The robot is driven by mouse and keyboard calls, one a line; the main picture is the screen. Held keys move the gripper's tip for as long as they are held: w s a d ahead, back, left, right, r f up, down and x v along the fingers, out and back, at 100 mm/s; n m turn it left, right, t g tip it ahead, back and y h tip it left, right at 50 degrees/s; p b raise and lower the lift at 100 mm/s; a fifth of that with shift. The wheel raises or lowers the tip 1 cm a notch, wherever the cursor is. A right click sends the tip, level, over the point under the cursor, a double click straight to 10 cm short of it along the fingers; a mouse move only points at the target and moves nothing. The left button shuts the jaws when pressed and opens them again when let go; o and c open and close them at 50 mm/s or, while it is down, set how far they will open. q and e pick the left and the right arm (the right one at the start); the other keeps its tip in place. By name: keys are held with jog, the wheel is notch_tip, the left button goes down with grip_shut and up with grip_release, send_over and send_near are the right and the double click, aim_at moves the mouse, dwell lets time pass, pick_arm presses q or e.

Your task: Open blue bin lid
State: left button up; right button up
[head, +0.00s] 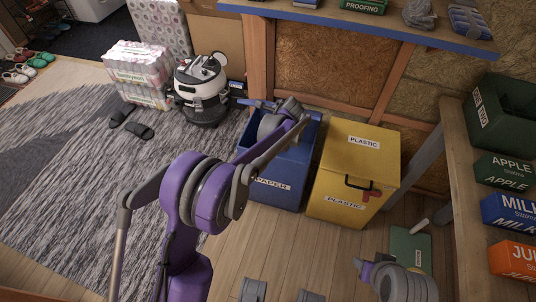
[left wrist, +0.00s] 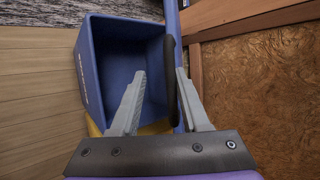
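The blue bin (head: 262,186), labelled PAPER, stands on the floor left of the yellow bin. In the left wrist view the blue bin (left wrist: 100,70) shows its hollow inside, so its top is uncovered. The blue lid (left wrist: 172,18) stands raised, seen nearly edge-on, at the bin's right side. Its dark handle (left wrist: 171,80) lies between the parted fingers of my left gripper (left wrist: 161,72), nearer the right finger; I cannot tell whether they touch. In the head view my left arm covers part of the bin. Part of my right arm shows at the bottom right; its fingers are not clear.
A yellow bin (head: 345,172) labelled PLASTIC stands close on the right, lid closed. A wooden shelf (head: 400,33) overhangs behind the bins. A workbench (head: 462,190) with boxes is at the right. A robot vacuum-like machine (head: 203,88) stands left on the rug.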

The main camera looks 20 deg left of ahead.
pick_arm(q)
jog(key=s+f+n+t+b, duration=0.1)
jog(key=s+f+t+b, duration=0.3)
jog(key=f, duration=0.8)
jog(key=shift+s+f+b, duration=0.15)
jog(key=shift+s+b, duration=0.95)
jog(key=shift+b, duration=0.05)
pick_arm(e)
notch_tip(320, 180, down, 8)
jog(key=shift+f, duration=0.2)
pick_arm(q)
jog(key=shift+c, duration=0.2)
